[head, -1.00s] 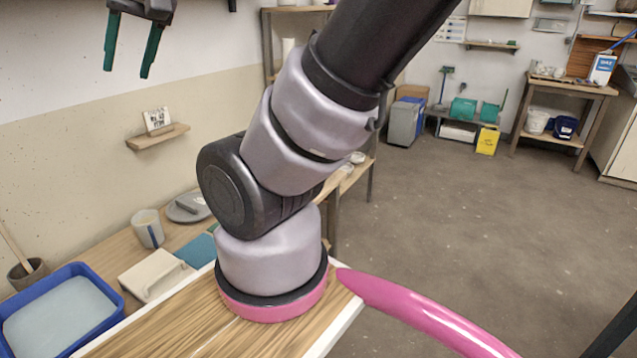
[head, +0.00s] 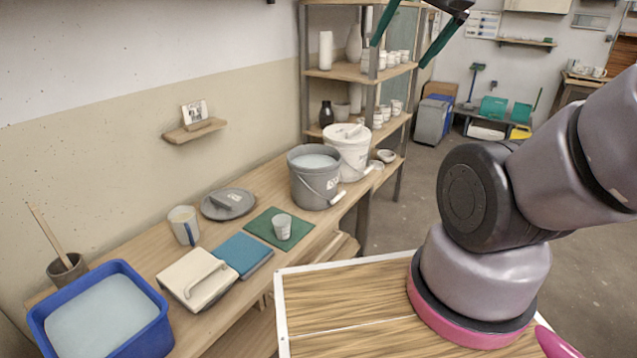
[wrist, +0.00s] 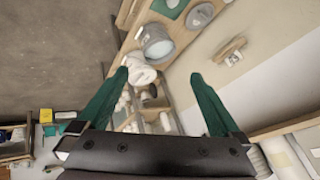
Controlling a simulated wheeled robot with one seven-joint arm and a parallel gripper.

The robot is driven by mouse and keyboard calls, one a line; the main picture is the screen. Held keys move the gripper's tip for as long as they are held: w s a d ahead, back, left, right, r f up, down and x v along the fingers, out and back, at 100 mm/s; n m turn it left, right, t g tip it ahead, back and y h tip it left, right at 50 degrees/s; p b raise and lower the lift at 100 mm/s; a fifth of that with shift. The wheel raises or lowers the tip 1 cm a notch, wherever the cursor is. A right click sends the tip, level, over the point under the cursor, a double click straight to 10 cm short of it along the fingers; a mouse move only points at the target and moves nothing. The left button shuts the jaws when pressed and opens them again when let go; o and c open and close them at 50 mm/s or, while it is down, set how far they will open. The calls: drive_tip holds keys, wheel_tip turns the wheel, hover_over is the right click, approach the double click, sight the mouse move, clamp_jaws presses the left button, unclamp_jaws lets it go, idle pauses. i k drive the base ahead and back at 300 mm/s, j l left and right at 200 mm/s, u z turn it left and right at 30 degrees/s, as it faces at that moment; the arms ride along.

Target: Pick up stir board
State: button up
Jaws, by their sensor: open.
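I cannot tell for sure which thing is the stir board. A thin wooden stick (head: 48,234) leans out of a small brown pot (head: 67,267) at the far left of the bench. A cream flat board (head: 197,279) with a raised handle lies on the bench to the right of the blue tub. My gripper (head: 398,55) is open and empty, high up at the top of the head view, well away from both. In the wrist view its two green fingers (wrist: 158,73) are spread apart with nothing between them.
A shelf rack (head: 340,72) stands behind.

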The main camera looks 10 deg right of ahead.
sight(38, 216)
drive_tip(key=u, duration=1.7)
drive_tip(key=i+j+u, duration=0.1)
drive_tip(key=j, duration=0.3)
drive_tip(key=i+j+u, duration=0.1)
drive_tip(key=i+j, duration=0.2)
drive_tip(key=j, duration=0.15)
drive_tip(key=i+j+u, duration=0.1)
drive_tip(key=j, duration=0.25)
drive_tip(key=i+j, duration=0.05)
drive_tip(key=i, duration=0.05)
